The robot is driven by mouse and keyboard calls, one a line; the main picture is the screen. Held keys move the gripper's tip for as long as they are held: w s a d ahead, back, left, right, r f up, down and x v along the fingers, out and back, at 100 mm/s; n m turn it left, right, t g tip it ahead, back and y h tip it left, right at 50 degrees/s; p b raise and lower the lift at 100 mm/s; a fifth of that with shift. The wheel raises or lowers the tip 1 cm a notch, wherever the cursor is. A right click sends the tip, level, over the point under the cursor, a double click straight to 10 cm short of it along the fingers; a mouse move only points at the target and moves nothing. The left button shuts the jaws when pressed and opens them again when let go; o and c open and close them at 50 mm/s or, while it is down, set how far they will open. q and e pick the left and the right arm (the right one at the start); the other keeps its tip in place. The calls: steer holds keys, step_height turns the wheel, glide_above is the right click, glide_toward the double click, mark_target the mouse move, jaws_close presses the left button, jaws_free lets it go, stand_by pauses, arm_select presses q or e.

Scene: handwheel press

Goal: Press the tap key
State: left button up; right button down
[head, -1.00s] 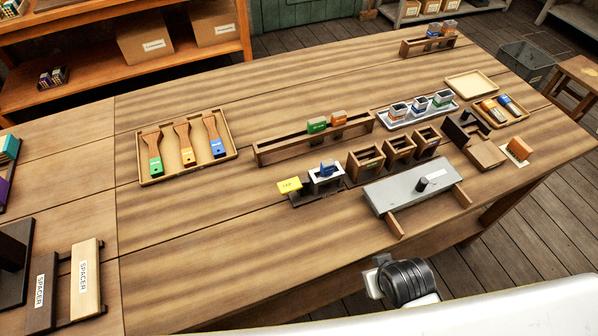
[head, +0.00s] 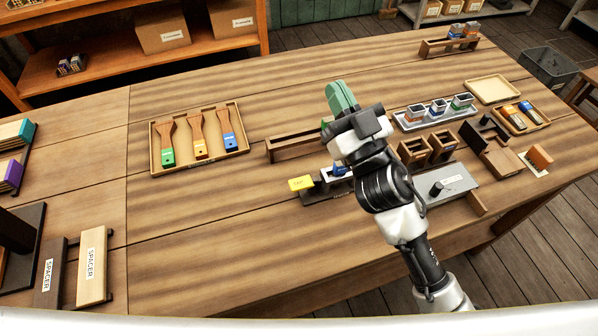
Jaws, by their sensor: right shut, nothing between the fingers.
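The tap key (head: 301,183) is a small yellow block with dark lettering, at the left end of a low dark base on the table. Beside it on the same base is a white-framed part with a blue piece (head: 341,170), partly hidden by my right arm. My right gripper (head: 340,96) has green fingers that are shut with nothing between them. It is in the air above the table, up and to the right of the key in the picture and apart from it. My left gripper is not in view.
A long wooden rack (head: 294,146) stands behind the key, partly covered by my arm. A tray of brushes (head: 242,149) lies to the left. Open wooden boxes (head: 443,145) and a grey-topped stand (head: 457,180) are to the right.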

steer(key=s+a+r+n+g+y, duration=0.3)
steer(key=a+n+g+y, duration=0.6)
steer(key=n+g+y, duration=0.3)
steer(key=n+g+h, duration=0.3)
steer(key=g+h, duration=0.7)
steer(key=h, duration=1)
glide_above(296, 183)
steer(key=w+d, duration=0.1)
steer(key=d, duration=0.2)
step_height(296, 183, down, 11)
steer(key=shift+w+d+r, duration=0.1)
steer(key=shift+d+r, duration=0.1)
steer(key=shift+f, duration=0.1)
steer(key=p+x, duration=0.1)
steer(key=x, duration=0.3)
steer(key=p+x, duration=0.1)
steer(key=x, duration=0.7)
steer(key=shift+w+d+f+p, duration=0.2)
steer(key=shift+d+f+p, duration=0.1)
steer(key=shift+d+p, duration=0.1)
steer(key=shift+f, duration=0.7)
